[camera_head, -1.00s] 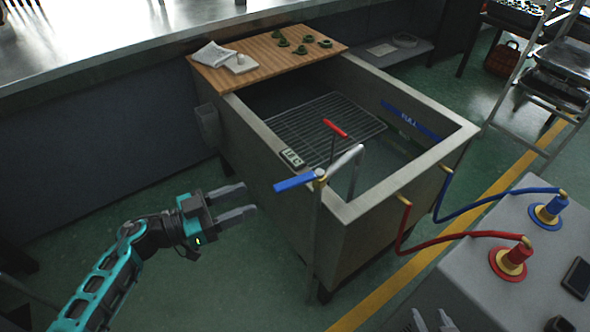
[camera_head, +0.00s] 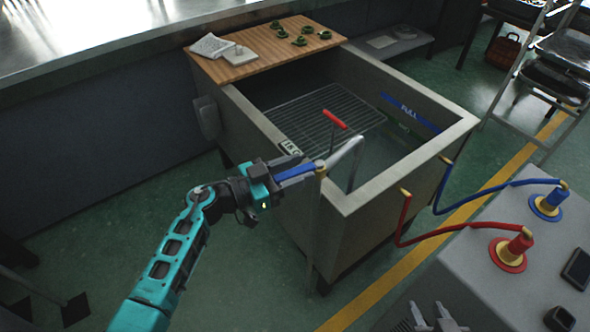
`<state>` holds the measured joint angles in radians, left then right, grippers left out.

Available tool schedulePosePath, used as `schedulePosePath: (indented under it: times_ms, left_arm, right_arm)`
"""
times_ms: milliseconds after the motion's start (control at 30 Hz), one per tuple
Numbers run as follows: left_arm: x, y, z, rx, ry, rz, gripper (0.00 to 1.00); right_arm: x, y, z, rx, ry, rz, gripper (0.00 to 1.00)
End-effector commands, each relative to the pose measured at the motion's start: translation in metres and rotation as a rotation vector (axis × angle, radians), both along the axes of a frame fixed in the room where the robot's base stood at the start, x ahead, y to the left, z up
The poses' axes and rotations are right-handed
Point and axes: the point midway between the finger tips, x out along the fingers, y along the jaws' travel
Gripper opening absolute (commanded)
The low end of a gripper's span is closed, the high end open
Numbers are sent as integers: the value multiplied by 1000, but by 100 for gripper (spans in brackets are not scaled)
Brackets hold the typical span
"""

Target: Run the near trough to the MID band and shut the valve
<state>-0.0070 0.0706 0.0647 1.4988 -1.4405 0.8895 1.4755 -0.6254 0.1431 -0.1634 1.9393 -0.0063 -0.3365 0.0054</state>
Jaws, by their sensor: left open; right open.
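The near trough (camera_head: 352,202) is a grey open tank with a wire rack (camera_head: 330,110) inside. A blue FULL band (camera_head: 412,108) is on its inner far wall, with a smaller greenish mark (camera_head: 404,129) below it. I cannot read the liquid level clearly. A standpipe with a curved spout (camera_head: 346,152) stands at the front wall; it has a blue lever (camera_head: 289,174) pointing left. A red lever (camera_head: 334,118) shows behind it. My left gripper (camera_head: 298,172) is open, its fingers on either side of the blue lever. My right gripper (camera_head: 436,320) is open and empty at the bottom edge.
A wooden board (camera_head: 265,52) with green pieces and papers covers the trough's far end. Red (camera_head: 440,232) and blue (camera_head: 490,195) hoses run to fittings on a grey cabinet (camera_head: 480,285) at right.

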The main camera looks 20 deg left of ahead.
Motion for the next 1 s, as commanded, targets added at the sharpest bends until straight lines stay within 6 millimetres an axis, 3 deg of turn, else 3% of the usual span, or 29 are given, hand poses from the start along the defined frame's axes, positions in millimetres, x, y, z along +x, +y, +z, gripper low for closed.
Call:
schedulePosePath:
  times_ms: [167, 667, 1000]
  left_arm:
    - [0, 0, 0, 0, 0, 0, 47]
    - [0, 0, 0, -1, -1, 0, 0]
    - [0, 0, 0, 0, 0, 0, 0]
  right_arm:
    - [0, 0, 0, 0, 0, 0, 43]
    - [0, 0, 1, 0, -2, 0, 43]
    - [0, 0, 1, 0, -2, 0, 43]
